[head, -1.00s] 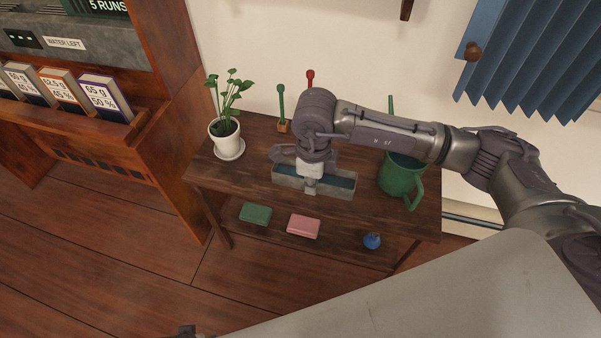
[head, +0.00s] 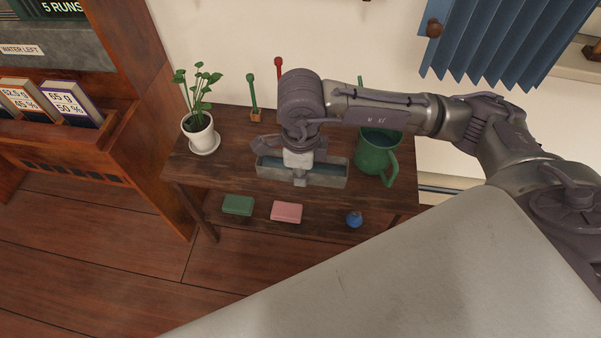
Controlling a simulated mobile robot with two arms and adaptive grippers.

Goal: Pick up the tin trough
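The tin trough (head: 328,177) is a long grey open box with a dark bluish inside, over the middle of the small wooden table. My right gripper (head: 299,174) points down at it, left of its middle. One finger shows in front of the near wall. The gripper appears shut on the trough, though the other fingertip is hidden. Whether a small gap lies under the trough is hard to see. My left gripper is not in view.
A potted plant (head: 198,125) stands at the table's left. Green and red-topped sticks (head: 252,92) rise behind. A green box (head: 238,204), pink box (head: 287,212) and blue object (head: 354,219) sit on the lower shelf.

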